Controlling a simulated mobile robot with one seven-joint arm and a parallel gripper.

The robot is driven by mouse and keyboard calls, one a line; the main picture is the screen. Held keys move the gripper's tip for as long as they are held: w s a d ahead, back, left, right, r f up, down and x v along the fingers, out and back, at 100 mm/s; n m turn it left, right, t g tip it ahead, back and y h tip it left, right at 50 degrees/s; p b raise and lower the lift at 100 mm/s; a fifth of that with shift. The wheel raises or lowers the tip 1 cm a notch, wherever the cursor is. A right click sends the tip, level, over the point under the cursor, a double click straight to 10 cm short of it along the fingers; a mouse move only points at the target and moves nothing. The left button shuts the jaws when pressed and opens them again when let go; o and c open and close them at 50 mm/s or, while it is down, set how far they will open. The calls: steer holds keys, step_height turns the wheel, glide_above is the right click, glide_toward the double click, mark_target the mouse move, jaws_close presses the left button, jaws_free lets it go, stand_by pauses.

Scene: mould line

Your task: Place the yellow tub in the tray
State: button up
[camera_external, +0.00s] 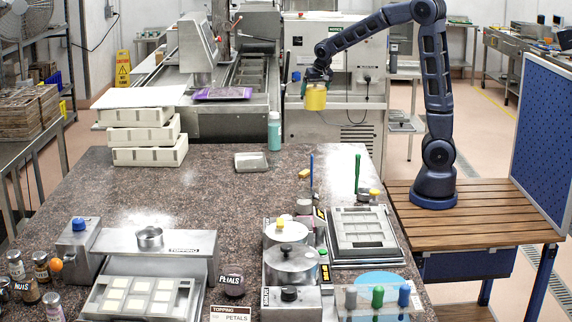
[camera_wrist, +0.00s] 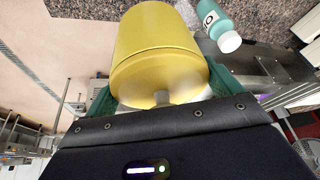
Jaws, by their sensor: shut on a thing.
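The yellow tub (camera_external: 315,98) hangs from my gripper (camera_external: 317,80), in the air near the table's far edge. In the wrist view the yellow tub (camera_wrist: 155,45) fills the upper middle between the green fingers of my gripper (camera_wrist: 162,92), which is shut on it. I cannot make out this tray clearly in the wrist view.
A teal bottle (camera_external: 274,131) stands right of the small tray and shows in the wrist view (camera_wrist: 215,22). Stacked cream moulds (camera_external: 150,135) stand at the left. A grey mould frame (camera_external: 362,232), metal pots (camera_external: 291,262) and a topping station (camera_external: 155,245) sit nearer. The table's middle is clear.

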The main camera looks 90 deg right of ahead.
steer(key=w+a+n+t+y, duration=0.1)
steer(key=w+a+n, duration=0.1)
steer(key=w+a, duration=0.5)
steer(key=w+a+n, duration=0.2)
steer(key=w+a, duration=0.2)
steer(key=w, duration=0.7)
steer(key=w+a+n+t+y, duration=0.1)
steer(key=w+a+n, duration=0.3)
steer(key=w, duration=0.6)
steer(key=shift+m, duration=0.7)
steer(key=f, duration=1.9)
steer(key=shift+s+a, duration=0.15)
steer(key=shift+a, duration=0.25)
steer(key=shift+f, duration=0.2)
steer(key=o, duration=1.5)
steer(key=shift+c, duration=0.2)
steer(key=shift+r, duration=0.1)
